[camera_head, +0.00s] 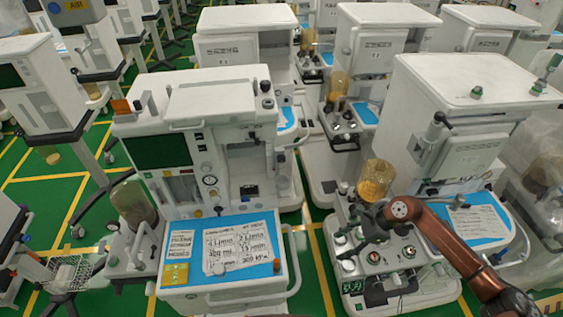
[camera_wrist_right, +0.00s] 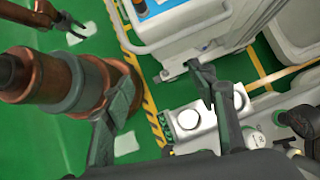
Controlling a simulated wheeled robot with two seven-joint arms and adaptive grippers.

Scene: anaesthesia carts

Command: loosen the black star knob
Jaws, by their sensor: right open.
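My right gripper (camera_head: 367,228) is over the control panel of the right-hand anaesthesia cart (camera_head: 470,75), beside an amber glass canister (camera_head: 376,180). In the right wrist view its two dark fingers (camera_wrist_right: 160,95) are spread apart with nothing between them. A dark round knob-like part (camera_wrist_right: 303,120) shows at the right of that view; I cannot tell whether it is the black star knob. The gripper and arm cover part of the panel in the head view. Copper arm parts (camera_wrist_right: 55,75) of mine show at the left of the wrist view, with dark claw-like pieces above.
White round knobs (camera_wrist_right: 190,119) stand on the panel near my right fingers. Another cart (camera_head: 222,95) stands to the left, with papers on its blue worktop (camera_head: 266,270). More carts crowd the back. Green floor (camera_head: 318,270) shows between the two front carts.

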